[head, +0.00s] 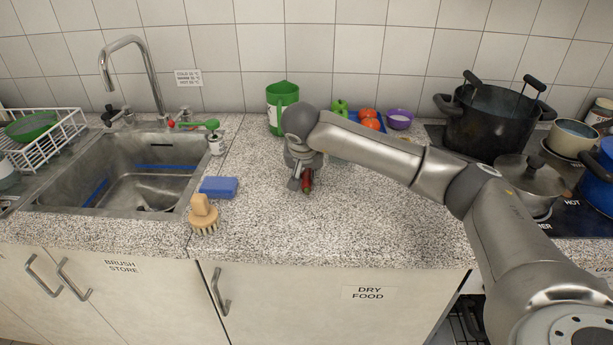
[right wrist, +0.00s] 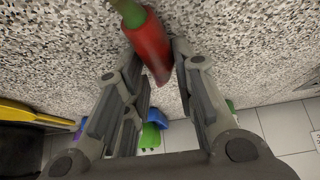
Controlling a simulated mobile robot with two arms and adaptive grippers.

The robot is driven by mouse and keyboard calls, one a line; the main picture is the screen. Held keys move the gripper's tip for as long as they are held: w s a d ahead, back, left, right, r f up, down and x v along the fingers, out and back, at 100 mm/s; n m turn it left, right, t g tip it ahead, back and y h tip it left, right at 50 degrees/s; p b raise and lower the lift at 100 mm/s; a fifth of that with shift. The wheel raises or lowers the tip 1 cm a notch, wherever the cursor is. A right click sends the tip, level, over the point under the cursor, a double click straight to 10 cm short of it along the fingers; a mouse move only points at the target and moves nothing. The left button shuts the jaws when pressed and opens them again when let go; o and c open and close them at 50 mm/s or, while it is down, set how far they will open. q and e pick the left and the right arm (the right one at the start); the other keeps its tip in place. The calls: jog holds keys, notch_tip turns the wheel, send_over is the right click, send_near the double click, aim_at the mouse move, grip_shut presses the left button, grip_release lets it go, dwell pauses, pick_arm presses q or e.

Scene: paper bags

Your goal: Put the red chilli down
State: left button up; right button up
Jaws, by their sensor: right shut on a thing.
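The red chilli (right wrist: 149,45) with a green stem end is between the fingers of my right gripper (right wrist: 155,62) in the right wrist view. The gripper is shut on it, and the speckled worktop (right wrist: 60,50) is close beyond. In the head view my right gripper (head: 302,182) points down over the middle of the worktop, with the red chilli (head: 308,181) partly hidden by the fingers. I cannot tell whether the chilli touches the worktop. My left gripper is not in view.
A blue sponge (head: 219,187) and a wooden brush (head: 204,214) lie left, beside the sink (head: 140,185). Pots (head: 492,120) stand on the hob at right. The front worktop is clear.

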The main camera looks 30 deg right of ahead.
jog(key=shift+r, duration=0.1)
jog(key=shift+f, duration=0.2)
jog(key=o, duration=0.9)
jog(key=shift+o, duration=0.2)
jog(key=shift+r, duration=0.15)
jog(key=shift+r, duration=0.2)
jog(key=b+v, duration=0.1)
jog(key=v, duration=1.1)
jog(key=shift+f, duration=0.15)
